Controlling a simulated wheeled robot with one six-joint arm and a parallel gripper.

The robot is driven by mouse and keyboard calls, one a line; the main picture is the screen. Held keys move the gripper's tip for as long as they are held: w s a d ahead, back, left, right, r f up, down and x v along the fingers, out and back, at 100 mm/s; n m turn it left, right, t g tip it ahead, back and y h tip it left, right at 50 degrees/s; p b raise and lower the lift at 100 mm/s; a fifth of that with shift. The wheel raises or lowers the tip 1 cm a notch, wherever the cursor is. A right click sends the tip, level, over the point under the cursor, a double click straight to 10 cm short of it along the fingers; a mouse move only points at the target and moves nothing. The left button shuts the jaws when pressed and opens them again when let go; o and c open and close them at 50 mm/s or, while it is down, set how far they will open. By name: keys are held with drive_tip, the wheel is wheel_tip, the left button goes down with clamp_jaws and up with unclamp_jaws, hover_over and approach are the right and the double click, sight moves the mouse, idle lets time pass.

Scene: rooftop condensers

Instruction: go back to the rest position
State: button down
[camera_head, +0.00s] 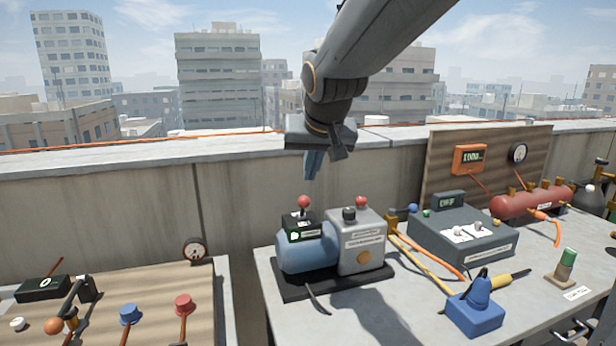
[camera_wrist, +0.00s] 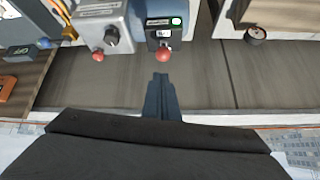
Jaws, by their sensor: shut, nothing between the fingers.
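My gripper (camera_head: 313,164) hangs in the air above and behind the blue-and-grey pump unit (camera_head: 308,252), in front of the parapet wall. Its blue-grey fingers are together with nothing between them, and they touch nothing. In the wrist view my gripper (camera_wrist: 161,82) points toward the pump unit, whose red knob (camera_wrist: 163,55) and green light show just past the fingertips. No rest mark or cradle can be made out.
The right bench holds a grey box (camera_head: 460,238) reading OFF, a red tank (camera_head: 530,198), a blue block (camera_head: 474,312) and orange hoses. A left panel (camera_head: 140,290) carries blue and red knobs. The parapet (camera_head: 130,155) runs behind; open air lies above.

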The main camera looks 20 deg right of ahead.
drive_tip(key=s+f+g, duration=0.2)
drive_tip(key=s+f, duration=0.5)
drive_tip(key=f, duration=0.1)
drive_tip(key=s+a+f+n+g, duration=0.1)
drive_tip(key=s+f+g, duration=0.2)
drive_tip(key=s+f, duration=0.4)
drive_tip(key=s+f+n+g, duration=0.1)
drive_tip(key=s+f+g, duration=0.1)
drive_tip(key=s+f, duration=0.5)
drive_tip(key=shift+s+a+f+g+y, duration=0.15)
drive_tip(key=shift+f+y, duration=0.05)
drive_tip(key=shift+f, duration=0.4)
drive_tip(key=shift+s+a+f+g+y, duration=0.1)
drive_tip(key=shift+s+f+g+y, duration=0.1)
drive_tip(key=shift+f, duration=0.4)
